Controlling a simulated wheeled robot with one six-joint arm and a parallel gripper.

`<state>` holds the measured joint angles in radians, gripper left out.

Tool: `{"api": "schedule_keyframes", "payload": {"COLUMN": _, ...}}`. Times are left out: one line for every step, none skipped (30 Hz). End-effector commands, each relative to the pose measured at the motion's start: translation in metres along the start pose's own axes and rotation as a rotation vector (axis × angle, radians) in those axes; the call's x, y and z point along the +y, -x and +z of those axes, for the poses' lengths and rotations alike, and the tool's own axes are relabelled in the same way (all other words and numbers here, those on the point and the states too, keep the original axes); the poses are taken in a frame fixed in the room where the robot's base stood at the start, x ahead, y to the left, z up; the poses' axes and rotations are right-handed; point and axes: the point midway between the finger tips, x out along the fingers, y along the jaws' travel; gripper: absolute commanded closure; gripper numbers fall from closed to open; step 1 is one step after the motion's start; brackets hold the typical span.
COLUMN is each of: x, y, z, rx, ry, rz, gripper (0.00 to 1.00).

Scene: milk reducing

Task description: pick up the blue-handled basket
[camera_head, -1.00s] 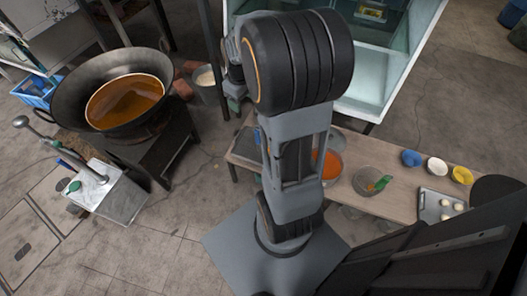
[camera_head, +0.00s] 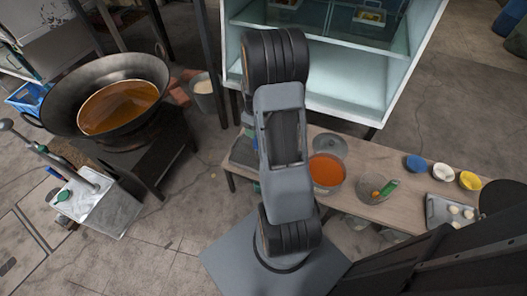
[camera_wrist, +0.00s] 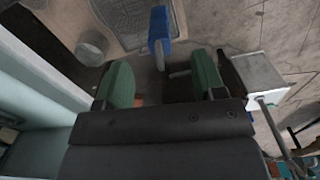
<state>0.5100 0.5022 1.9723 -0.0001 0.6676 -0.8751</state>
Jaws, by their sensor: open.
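The blue handle (camera_wrist: 160,30) of the basket stands near the top centre of the wrist view. A grey mesh-like surface (camera_wrist: 128,24), which looks like the basket, lies beside it at the top. My gripper (camera_wrist: 163,80) has two green fingers, spread apart and empty. The blue handle appears beyond the gap between the fingertips, not between them. In the head view my arm stands in front of the table's left end and my gripper is hidden. I cannot make out the basket clearly there.
A wooden table (camera_head: 405,208) holds an orange-filled pot (camera_head: 327,172) and several small bowls. A large wok (camera_head: 65,95) of orange liquid stands at left, near a metal box (camera_head: 95,205). A glass cabinet (camera_head: 350,105) stands behind the table. A grey bucket (camera_wrist: 92,47) shows in the wrist view.

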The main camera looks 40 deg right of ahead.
Motion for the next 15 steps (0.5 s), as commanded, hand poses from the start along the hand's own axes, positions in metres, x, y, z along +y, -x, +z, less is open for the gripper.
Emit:
{"api": "schedule_keyframes", "payload": {"x": 0.0, "y": -0.002, "z": 0.0, "rx": 0.0, "ry": 0.0, "rz": 0.0, "gripper": 0.37}}
{"api": "schedule_keyframes", "payload": {"x": 0.0, "y": -0.003, "z": 0.0, "rx": 0.0, "ry": 0.0, "rz": 0.0, "gripper": 0.37}}
{"api": "schedule_keyframes", "payload": {"x": 0.0, "y": -0.006, "z": 0.0, "rx": 0.0, "ry": 0.0, "rz": 0.0, "gripper": 0.37}}
{"api": "schedule_keyframes", "payload": {"x": 0.0, "y": -0.008, "z": 0.0, "rx": 0.0, "ry": 0.0, "rz": 0.0, "gripper": 0.37}}
{"api": "schedule_keyframes", "payload": {"x": 0.0, "y": -0.011, "z": 0.0, "rx": 0.0, "ry": 0.0, "rz": 0.0, "gripper": 0.37}}
{"api": "schedule_keyframes", "payload": {"x": 0.0, "y": -0.015, "z": 0.001, "rx": -0.001, "ry": 0.0, "rz": -0.001, "gripper": 0.37}}
{"api": "schedule_keyframes", "payload": {"x": 0.0, "y": -0.019, "z": 0.001, "rx": -0.002, "ry": 0.0, "rz": -0.002, "gripper": 0.37}}
{"api": "schedule_keyframes", "payload": {"x": 0.0, "y": -0.024, "z": 0.001, "rx": -0.002, "ry": 0.0, "rz": -0.002, "gripper": 0.37}}
{"api": "schedule_keyframes", "payload": {"x": 0.0, "y": -0.029, "z": 0.001, "rx": -0.001, "ry": 0.0, "rz": -0.001, "gripper": 0.37}}
{"api": "schedule_keyframes", "payload": {"x": 0.0, "y": -0.034, "z": 0.001, "rx": -0.001, "ry": 0.0, "rz": -0.002, "gripper": 0.37}}
{"api": "schedule_keyframes", "payload": {"x": 0.0, "y": -0.038, "z": 0.001, "rx": -0.002, "ry": 0.0, "rz": -0.002, "gripper": 0.37}}
{"api": "schedule_keyframes", "payload": {"x": 0.0, "y": -0.043, "z": 0.001, "rx": -0.002, "ry": 0.0, "rz": -0.002, "gripper": 0.37}}
{"api": "schedule_keyframes", "payload": {"x": 0.0, "y": -0.047, "z": 0.001, "rx": -0.001, "ry": 0.0, "rz": -0.001, "gripper": 0.37}}
{"api": "schedule_keyframes", "payload": {"x": 0.0, "y": -0.049, "z": 0.001, "rx": -0.001, "ry": 0.0, "rz": -0.001, "gripper": 0.37}}
{"api": "schedule_keyframes", "payload": {"x": 0.0, "y": -0.051, "z": 0.001, "rx": -0.001, "ry": 0.0, "rz": -0.001, "gripper": 0.37}}
